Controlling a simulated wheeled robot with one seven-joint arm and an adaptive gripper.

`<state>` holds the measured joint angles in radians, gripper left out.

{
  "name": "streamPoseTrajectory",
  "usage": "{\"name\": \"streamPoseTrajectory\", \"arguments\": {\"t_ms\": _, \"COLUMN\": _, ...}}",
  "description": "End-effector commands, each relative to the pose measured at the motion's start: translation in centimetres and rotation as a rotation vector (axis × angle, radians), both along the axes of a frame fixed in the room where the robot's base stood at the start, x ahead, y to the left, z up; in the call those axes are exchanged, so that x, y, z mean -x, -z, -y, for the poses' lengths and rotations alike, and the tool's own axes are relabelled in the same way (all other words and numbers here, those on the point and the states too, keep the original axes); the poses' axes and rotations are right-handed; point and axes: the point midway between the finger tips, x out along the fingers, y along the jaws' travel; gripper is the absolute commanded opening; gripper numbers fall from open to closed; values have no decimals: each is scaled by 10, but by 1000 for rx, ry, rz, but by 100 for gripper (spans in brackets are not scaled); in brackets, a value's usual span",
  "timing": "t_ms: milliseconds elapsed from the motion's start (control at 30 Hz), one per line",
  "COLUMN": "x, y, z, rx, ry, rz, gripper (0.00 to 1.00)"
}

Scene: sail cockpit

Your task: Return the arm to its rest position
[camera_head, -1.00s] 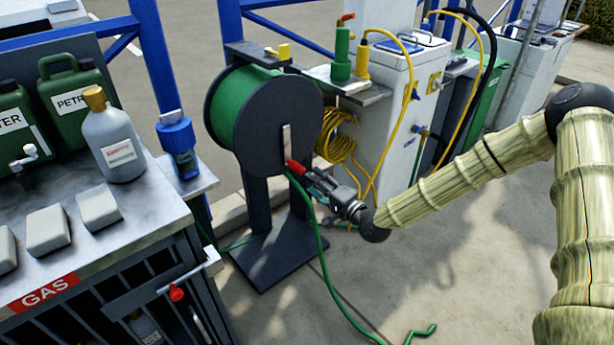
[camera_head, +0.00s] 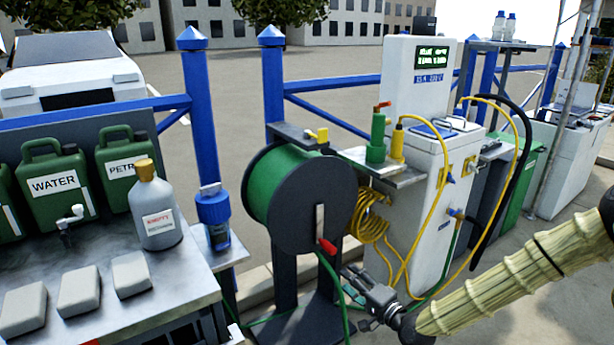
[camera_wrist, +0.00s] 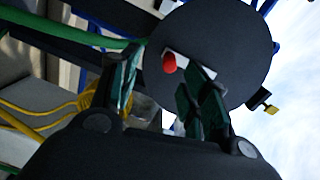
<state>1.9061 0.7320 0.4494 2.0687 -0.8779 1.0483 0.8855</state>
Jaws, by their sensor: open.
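My gripper (camera_head: 358,287) is open and empty beside the lower right of the green hose reel (camera_head: 268,195). The reel has a black disc side and a crank with a red handle (camera_head: 327,246). In the head view the fingertips are close to the red handle but appear apart from it. My arm reaches in from the right. In the wrist view my two fingers (camera_wrist: 160,90) are spread, with the red handle (camera_wrist: 169,63) beyond them in front of the black disc (camera_wrist: 215,50). Whether a finger touches the handle cannot be told there.
A metal bench (camera_head: 150,305) with canisters, a bottle and grey blocks stands at left. A white pedestal (camera_head: 415,200) with a coiled yellow hose (camera_head: 372,222) stands right of the reel. Blue railings run behind. A green hose (camera_head: 335,285) hangs below the reel.

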Motion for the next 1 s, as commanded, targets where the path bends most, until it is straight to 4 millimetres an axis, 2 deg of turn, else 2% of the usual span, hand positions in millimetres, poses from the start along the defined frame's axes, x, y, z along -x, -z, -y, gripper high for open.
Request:
{"name": "streamPoseTrajectory", "arguments": {"t_ms": 100, "x": 30, "y": 42, "z": -22, "rx": 94, "ry": -37, "rz": -89, "gripper": 46}}
{"name": "streamPoseTrajectory", "arguments": {"t_ms": 233, "x": 74, "y": 96, "z": -41, "rx": 235, "ry": -88, "rz": -206, "gripper": 46}}
{"name": "streamPoseTrajectory", "arguments": {"t_ms": 400, "x": 142, "y": 158, "z": -51, "rx": 427, "ry": -172, "rz": -350, "gripper": 46}}
{"name": "streamPoseTrajectory", "arguments": {"t_ms": 467, "x": 168, "y": 177, "z": -51, "rx": 496, "ry": -206, "rz": -399, "gripper": 46}}
{"name": "streamPoseTrajectory", "arguments": {"t_ms": 600, "x": 229, "y": 215, "z": -44, "rx": 657, "ry": -291, "rz": -509, "gripper": 46}}
{"name": "streamPoseTrajectory", "arguments": {"t_ms": 700, "x": 274, "y": 236, "z": -33, "rx": 772, "ry": -357, "rz": -586, "gripper": 46}}
{"name": "streamPoseTrajectory", "arguments": {"t_ms": 900, "x": 356, "y": 260, "z": -1, "rx": 987, "ry": -490, "rz": -722, "gripper": 46}}
{"name": "streamPoseTrajectory", "arguments": {"t_ms": 1000, "x": 386, "y": 264, "z": 14, "rx": 1066, "ry": -543, "rz": -772, "gripper": 46}}
